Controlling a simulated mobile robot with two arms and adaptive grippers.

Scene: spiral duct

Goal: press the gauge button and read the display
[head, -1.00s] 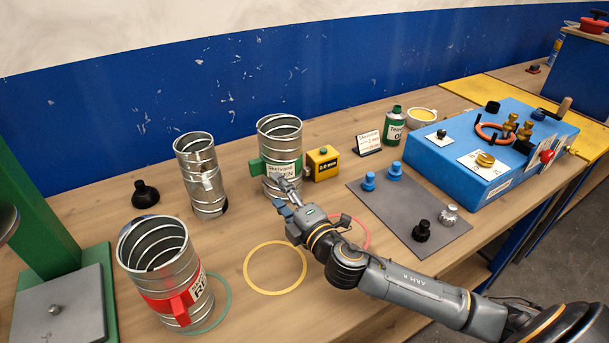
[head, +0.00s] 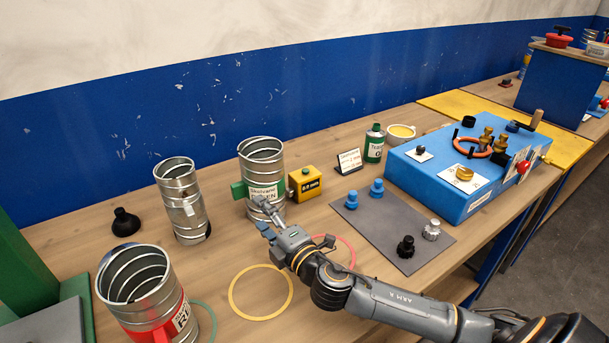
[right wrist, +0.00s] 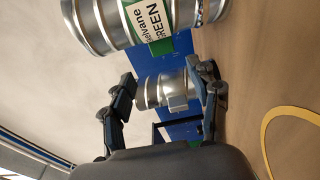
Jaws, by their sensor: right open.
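The yellow gauge box (head: 305,184) with a small green button (head: 306,171) on top stands at the back of the bench. Its front display shows small dark characters ending in "mm"; the digits look like 0.7 but are too small to be sure. Directly left of it stands the spiral duct with the green band and "GREEN" label (head: 264,172); the duct also shows in the right wrist view (right wrist: 162,20). My right gripper (head: 267,215) is open and empty in front of this duct, apart from the gauge. My left gripper is out of view.
A plain duct (head: 183,205) and a red-banded duct (head: 140,285) stand to the left. A printed card (head: 348,161), green can (head: 374,143) and cup (head: 401,133) stand right of the gauge. A grey mat (head: 395,228) holds several knobs beside a blue box (head: 425,180).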

